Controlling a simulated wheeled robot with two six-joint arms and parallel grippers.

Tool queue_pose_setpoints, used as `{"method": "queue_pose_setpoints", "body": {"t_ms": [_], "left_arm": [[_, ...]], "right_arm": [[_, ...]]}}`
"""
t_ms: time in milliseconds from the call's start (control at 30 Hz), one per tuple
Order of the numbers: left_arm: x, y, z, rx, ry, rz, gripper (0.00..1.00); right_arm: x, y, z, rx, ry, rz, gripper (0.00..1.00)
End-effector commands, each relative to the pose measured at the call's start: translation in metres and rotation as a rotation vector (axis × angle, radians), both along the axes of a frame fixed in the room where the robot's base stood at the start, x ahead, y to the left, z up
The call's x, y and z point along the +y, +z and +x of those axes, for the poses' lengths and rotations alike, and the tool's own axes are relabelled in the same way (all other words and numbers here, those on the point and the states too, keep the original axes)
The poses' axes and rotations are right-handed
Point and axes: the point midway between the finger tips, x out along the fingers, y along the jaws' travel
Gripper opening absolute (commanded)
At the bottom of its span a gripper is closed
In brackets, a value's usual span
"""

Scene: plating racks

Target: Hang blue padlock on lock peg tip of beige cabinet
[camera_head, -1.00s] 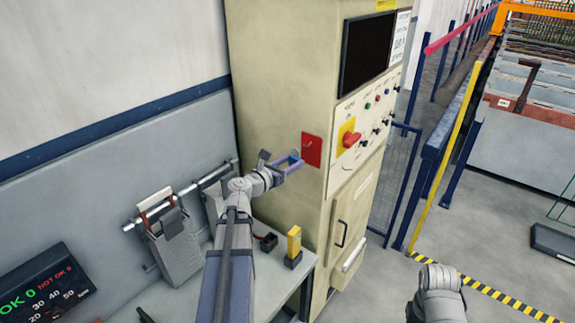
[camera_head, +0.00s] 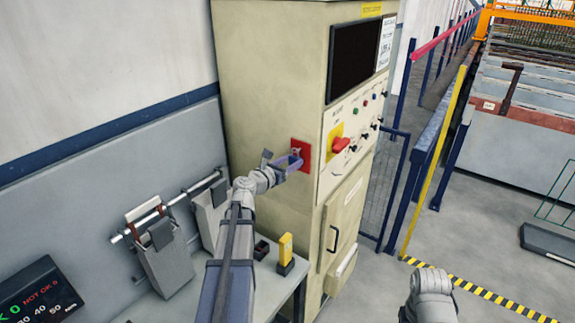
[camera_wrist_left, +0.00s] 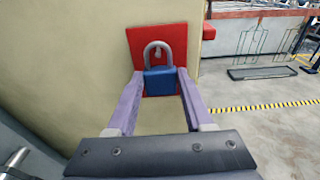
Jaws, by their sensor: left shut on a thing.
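The blue padlock (camera_wrist_left: 160,82) is between the fingers of my left gripper (camera_wrist_left: 158,92) in the left wrist view, with its grey shackle pointing up. My left gripper (camera_head: 291,163) is shut on it, in front of the red plate (camera_head: 305,148) on the side of the beige cabinet (camera_head: 265,100). In the left wrist view a small light peg tip (camera_wrist_left: 158,51) shows inside the shackle's outline against the red plate (camera_wrist_left: 176,34). I cannot tell whether the shackle touches the peg. My right arm shows at the lower right; its gripper is out of view.
The cabinet front has a red rotary switch (camera_head: 340,145) on yellow and a door handle (camera_head: 333,239). A bench below holds a yellow device (camera_head: 286,250). A wall rail (camera_head: 180,198) with hanging holders is at the left.

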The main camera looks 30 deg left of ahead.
Motion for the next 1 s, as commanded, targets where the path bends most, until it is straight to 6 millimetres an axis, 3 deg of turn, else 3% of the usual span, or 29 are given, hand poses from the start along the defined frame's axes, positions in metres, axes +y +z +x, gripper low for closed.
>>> {"method": "queue_pose_setpoints", "body": {"t_ms": [333,1000], "left_arm": [[-0.001,-0.010,0.014,0.000,0.000,0.000,0.00],[-0.001,-0.012,0.016,0.000,0.000,0.000,0.00]], "right_arm": [[0.000,-0.010,0.000,0.000,-0.001,0.000,0.00],[0.000,-0.012,0.000,-0.001,-0.001,0.000,0.00]]}}
